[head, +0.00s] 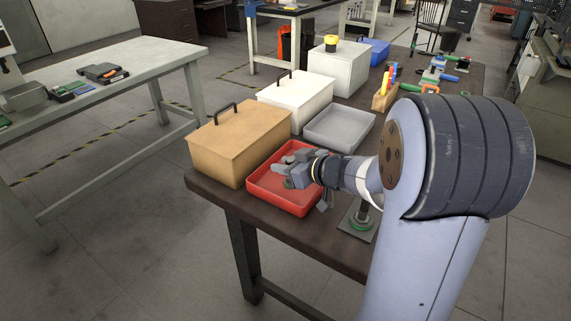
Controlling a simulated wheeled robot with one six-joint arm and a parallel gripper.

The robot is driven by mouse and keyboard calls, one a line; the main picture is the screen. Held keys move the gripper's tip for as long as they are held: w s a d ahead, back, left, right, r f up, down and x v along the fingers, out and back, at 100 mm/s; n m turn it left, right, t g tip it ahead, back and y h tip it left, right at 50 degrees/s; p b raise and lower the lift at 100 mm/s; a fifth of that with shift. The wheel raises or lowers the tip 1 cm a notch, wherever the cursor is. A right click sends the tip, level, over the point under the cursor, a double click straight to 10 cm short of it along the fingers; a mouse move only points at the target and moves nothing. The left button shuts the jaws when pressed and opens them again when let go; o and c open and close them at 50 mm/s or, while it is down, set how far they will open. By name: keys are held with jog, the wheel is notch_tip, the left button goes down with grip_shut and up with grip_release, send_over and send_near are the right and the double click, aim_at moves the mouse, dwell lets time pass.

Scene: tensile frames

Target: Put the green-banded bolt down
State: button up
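My gripper (291,170) is over the red tray (292,203) at the near end of the dark table, pointing left. Its fingers are small and partly overlap each other, so I cannot tell whether they are open or shut on something. I cannot make out a green-banded bolt between them. A dark upright piece with a green ring (362,224) at its foot stands on a grey plate (354,235) at the table's front right edge, partly beside my arm. I cannot tell whether it is the bolt.
A tan box (238,142) with a handle stands left of the red tray. A white box (295,98) and an empty grey tray (340,127) are behind it. My arm hides the table's right part.

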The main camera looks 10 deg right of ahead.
jog(key=shift+o, duration=1.3)
jog(key=shift+r, duration=0.1)
jog(key=shift+s+d+r, duration=0.15)
jog(key=shift+s+r, duration=0.05)
jog(key=shift+r, duration=0.05)
jog(key=p+v, duration=0.3)
jog(key=v, duration=0.7)
jog(key=shift+s+d, duration=0.15)
jog(key=shift+s+d+r+p, duration=0.1)
jog(key=shift+s+d+p, duration=0.2)
jog(key=shift+s, duration=0.15)
jog(key=shift+a, duration=0.1)
